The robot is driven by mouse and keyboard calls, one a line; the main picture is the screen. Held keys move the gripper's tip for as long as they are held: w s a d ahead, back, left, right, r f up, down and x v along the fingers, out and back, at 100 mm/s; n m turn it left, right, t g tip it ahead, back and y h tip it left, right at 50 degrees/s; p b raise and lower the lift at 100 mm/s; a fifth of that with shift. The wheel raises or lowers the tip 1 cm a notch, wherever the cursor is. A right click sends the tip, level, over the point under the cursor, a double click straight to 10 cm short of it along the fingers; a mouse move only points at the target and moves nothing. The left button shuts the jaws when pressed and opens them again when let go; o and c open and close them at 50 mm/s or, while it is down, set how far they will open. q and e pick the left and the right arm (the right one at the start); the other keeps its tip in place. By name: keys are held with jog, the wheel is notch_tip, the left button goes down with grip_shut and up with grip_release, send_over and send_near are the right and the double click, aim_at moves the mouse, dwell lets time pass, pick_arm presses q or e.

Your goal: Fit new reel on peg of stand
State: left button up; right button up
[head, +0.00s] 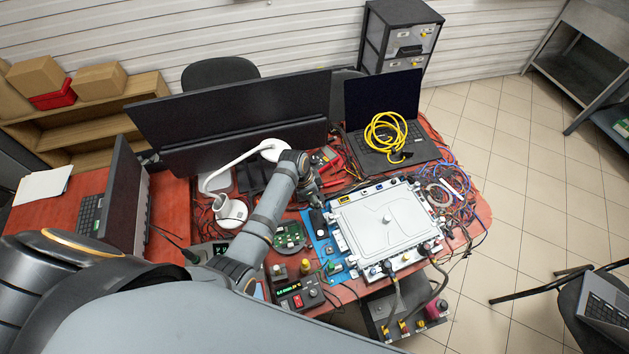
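I cannot make out a reel or a stand with a peg for certain in the head view. A pale ring-shaped coil (439,194) lies among the wires on the right of the red table; whether it is a reel is unclear. My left arm reaches in from the lower left over the table. Its dark gripper (313,190) hangs at the arm's far end, between the monitor and the grey-lidded case. The fingers are small and blurred against the clutter, so I cannot tell if they hold anything. My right gripper is not in view.
The red table (350,291) is crowded. A grey-lidded case (385,222) sits on a blue mat (320,240). A yellow cable coil (390,135) rests on an open laptop (383,105). A wide monitor (235,115) and white lamp (231,211) stand left.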

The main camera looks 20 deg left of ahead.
pick_arm(q)
jog(key=shift+s+r+m, duration=0.15)
jog(key=shift+r+m, duration=0.05)
jog(key=shift+m, duration=0.1)
jog(key=shift+f, duration=0.2)
jog(key=shift+s+d+f, duration=0.1)
jog(key=shift+s+f, duration=0.05)
jog(key=shift+f, duration=0.25)
notch_tip(320, 180, down, 3)
jog(key=b, duration=0.4)
jog(key=shift+f, duration=0.15)
jog(key=shift+f+b, duration=0.3)
jog(key=shift+b, duration=0.1)
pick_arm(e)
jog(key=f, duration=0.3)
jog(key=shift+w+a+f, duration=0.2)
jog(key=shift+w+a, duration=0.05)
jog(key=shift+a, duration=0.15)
pick_arm(q)
jog(key=shift+r, duration=0.1)
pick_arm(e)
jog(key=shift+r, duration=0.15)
